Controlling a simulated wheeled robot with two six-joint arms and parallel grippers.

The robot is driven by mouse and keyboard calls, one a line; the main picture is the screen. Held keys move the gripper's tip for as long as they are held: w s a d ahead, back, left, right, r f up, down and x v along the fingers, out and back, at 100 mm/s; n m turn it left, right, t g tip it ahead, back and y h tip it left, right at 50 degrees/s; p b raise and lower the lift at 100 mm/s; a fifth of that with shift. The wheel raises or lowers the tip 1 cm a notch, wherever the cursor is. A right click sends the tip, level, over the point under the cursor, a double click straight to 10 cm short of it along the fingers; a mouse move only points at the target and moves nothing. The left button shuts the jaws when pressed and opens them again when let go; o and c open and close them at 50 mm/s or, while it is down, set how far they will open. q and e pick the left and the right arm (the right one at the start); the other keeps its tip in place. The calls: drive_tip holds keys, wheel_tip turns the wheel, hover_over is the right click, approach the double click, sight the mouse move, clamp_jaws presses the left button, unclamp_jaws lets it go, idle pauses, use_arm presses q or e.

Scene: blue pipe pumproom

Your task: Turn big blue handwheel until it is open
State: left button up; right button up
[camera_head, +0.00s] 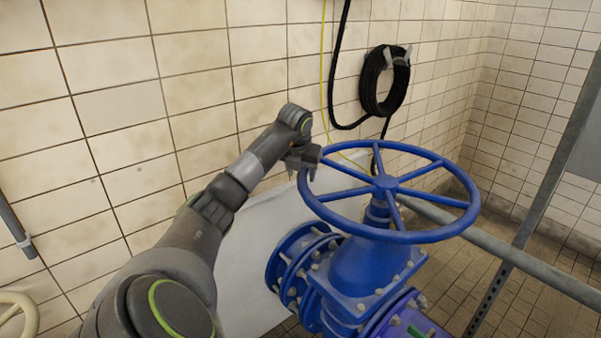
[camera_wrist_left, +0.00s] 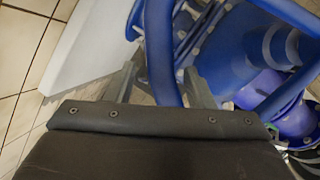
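The big blue handwheel (camera_head: 386,183) sits on top of a blue valve (camera_head: 366,265), with spokes running from its hub to a round rim. My left gripper (camera_head: 302,172) is at the left side of the rim in the head view, pointing down. In the left wrist view the rim (camera_wrist_left: 162,55) passes between the two fingers of my left gripper (camera_wrist_left: 160,88). The fingers stand apart, with a visible gap between the left finger and the rim. Whether the right finger touches the rim I cannot tell. My right gripper is not in view.
A tiled wall (camera_head: 120,110) stands behind, with a black hose coil (camera_head: 385,82) hung on it. A white panel (camera_head: 250,255) is left of the valve. A grey rail (camera_head: 500,250) runs right of the wheel to a slanted metal post (camera_head: 530,215).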

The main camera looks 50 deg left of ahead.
use_arm(q)
drive_tip(key=shift+r, duration=0.15)
drive_tip(key=p+v, duration=0.3)
drive_tip(key=v, duration=1.4)
